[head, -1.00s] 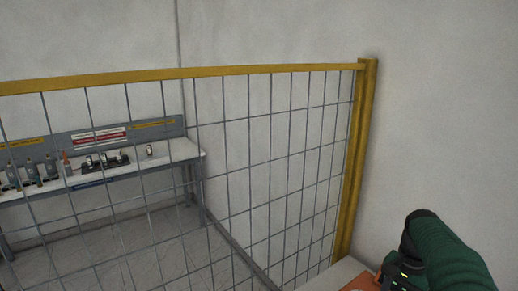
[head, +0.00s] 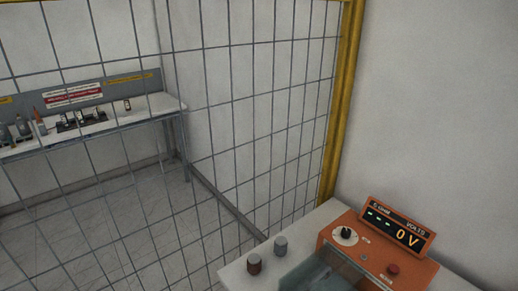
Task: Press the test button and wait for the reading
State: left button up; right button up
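An orange test instrument (head: 418,275) stands on a pale bench at the lower right of the head view. A dark knob on a white dial (head: 345,236) is to the left of the button. Neither of my grippers is in view.
A yellow-framed mesh fence (head: 341,100) rises behind. Beyond it, a table (head: 150,110) holds bottles and small items.

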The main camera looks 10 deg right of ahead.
aim_at(393, 269)
jog(key=z, duration=1.25)
